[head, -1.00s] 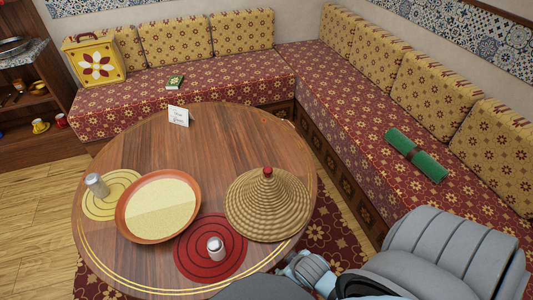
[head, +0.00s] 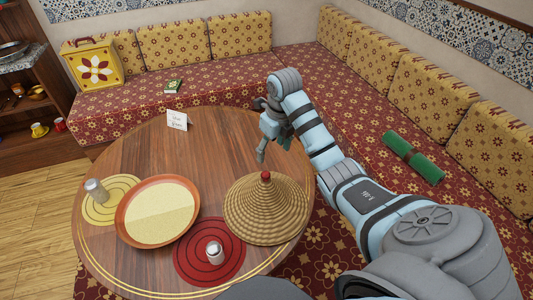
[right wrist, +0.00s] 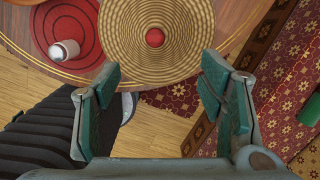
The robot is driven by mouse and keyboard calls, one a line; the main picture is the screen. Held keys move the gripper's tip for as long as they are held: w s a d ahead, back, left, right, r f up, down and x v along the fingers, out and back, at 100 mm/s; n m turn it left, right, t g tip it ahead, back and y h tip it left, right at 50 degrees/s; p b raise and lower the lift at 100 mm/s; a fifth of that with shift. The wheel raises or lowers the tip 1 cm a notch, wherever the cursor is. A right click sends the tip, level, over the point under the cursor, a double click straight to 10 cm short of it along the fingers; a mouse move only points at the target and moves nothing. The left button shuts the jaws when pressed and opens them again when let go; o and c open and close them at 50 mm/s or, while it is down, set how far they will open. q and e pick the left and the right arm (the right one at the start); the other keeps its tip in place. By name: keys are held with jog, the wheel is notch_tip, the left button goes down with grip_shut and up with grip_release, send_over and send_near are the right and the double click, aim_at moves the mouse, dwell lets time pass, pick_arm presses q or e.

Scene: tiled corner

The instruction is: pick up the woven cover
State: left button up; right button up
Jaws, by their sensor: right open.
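The woven cover (head: 266,212) is a tan coiled cone with a red knob (head: 266,176) on top. It stands on the right side of the round wooden table (head: 150,150). My right gripper (head: 272,150) is open and empty, above and just beyond the cover in the head view. In the right wrist view the cover (right wrist: 157,62) shows from above, its red knob (right wrist: 155,38) between the lines of the two spread fingers (right wrist: 158,85). The fingers do not touch it. My left gripper is not in view.
A red mat with a shaker (head: 214,252) lies just left of the cover. A shallow orange dish (head: 122,228), another shaker (head: 96,190) on a yellow mat and a small card (head: 177,119) are also on the table. A patterned bench (head: 360,130) runs along the right.

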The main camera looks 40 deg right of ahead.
aim_at(266, 174)
jog(key=f+b, duration=0.2)
jog(key=f, duration=0.1)
jog(key=w+f+b, duration=0.1)
jog(key=f+b, duration=0.1)
jog(key=b, duration=0.1)
jog(key=f+b, duration=0.3)
jog(key=shift+w+a+f, duration=0.25)
jog(key=shift+a+f, duration=0.05)
jog(key=shift+f, duration=0.3)
jog(key=f, duration=0.3)
jog(key=f+b, duration=0.1)
jog(key=shift+w+a+f, duration=0.15)
jog(key=shift+w, duration=0.25)
grip_shut()
